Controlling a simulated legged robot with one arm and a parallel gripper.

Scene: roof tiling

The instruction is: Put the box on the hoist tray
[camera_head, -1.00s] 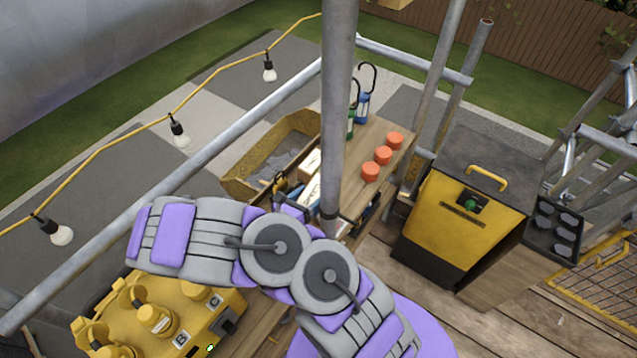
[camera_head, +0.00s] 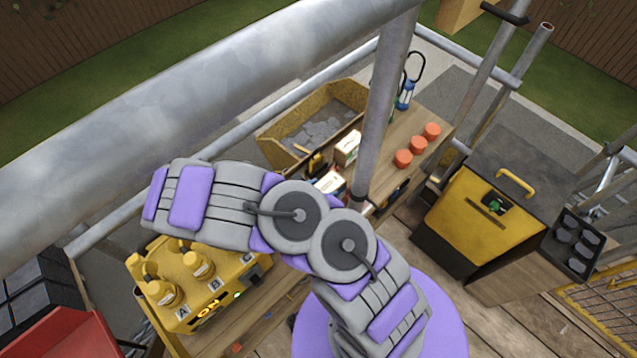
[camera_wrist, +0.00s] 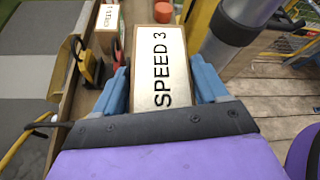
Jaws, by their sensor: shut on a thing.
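A pale box (camera_wrist: 158,45) lettered "SPEED 3" sits between the blue fingers of my gripper (camera_wrist: 163,82) in the wrist view. The fingers are shut on its two sides. In the head view a white box (camera_head: 329,182), seemingly the same one, shows just past my arm, low over or on the wooden bench; I cannot tell whether it touches. My gripper itself is hidden there behind my arm. I cannot pick out the hoist tray with certainty; a red open container (camera_head: 60,335) is cut off at the lower left.
A second box (camera_head: 347,147) stands on the bench (camera_head: 425,118) beside a yellow-black tool (camera_wrist: 92,68). Orange cups (camera_head: 403,158) and a scaffold pole (camera_head: 380,110) are close by. A yellow control unit (camera_head: 200,285) with lettered knobs is at lower left, a yellow cabinet (camera_head: 470,220) at right.

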